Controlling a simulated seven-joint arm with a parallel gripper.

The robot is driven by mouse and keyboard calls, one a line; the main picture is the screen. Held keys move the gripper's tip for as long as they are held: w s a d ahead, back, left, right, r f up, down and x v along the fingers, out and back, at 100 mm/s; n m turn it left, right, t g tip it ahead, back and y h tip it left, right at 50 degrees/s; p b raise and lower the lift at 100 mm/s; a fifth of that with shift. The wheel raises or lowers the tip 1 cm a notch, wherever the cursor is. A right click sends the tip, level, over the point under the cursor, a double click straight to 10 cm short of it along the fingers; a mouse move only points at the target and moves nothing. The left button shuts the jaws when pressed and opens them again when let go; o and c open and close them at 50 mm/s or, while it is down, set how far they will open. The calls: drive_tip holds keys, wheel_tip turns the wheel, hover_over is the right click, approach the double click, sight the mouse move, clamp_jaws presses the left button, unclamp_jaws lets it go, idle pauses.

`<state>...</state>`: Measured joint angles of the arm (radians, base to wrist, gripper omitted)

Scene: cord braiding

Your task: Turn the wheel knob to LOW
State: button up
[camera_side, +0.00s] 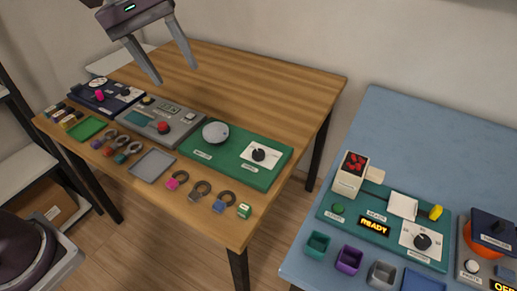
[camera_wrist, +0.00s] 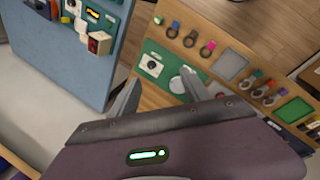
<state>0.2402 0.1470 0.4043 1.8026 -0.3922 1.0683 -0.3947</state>
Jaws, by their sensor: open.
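A green panel (camera_side: 219,166) lies on the wooden table and carries a round grey-white wheel (camera_side: 215,132) and a black knob (camera_side: 259,154) on a white dial plate. The dial lettering is too small to read, so I cannot tell its setting. My gripper (camera_side: 176,75) is open and empty, high above the back left of the wooden table, apart from the panel. In the wrist view the knob (camera_wrist: 152,66) and wheel (camera_wrist: 178,84) show beyond my gripper (camera_wrist: 160,76); a finger partly covers the wheel.
A grey panel (camera_side: 183,111) with a red button and a dark blue panel (camera_side: 122,101) stand left of the green one. Rings and a grey tray (camera_side: 152,164) line the front. A separate blue table (camera_side: 426,129) holds a teal panel with another knob (camera_side: 422,241).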

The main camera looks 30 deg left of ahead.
drive_tip(key=w+d+f+n+g+y, duration=0.1)
drive_tip(key=w+d+f+n, duration=0.15)
drive_tip(key=w+f, duration=0.75)
drive_tip(key=n+g+y, duration=0.1)
drive_tip(key=n+y, duration=0.1)
hover_over(259, 152)
drive_tip(key=shift+m, duration=0.25)
wheel_tip(259, 152, down, 14)
drive_tip(key=shift+s+a+f, duration=0.1)
wheel_tip(259, 152, down, 8)
drive_tip(key=shift+r, duration=0.25)
drive_tip(key=shift+c, duration=0.5)
clamp_jaws()
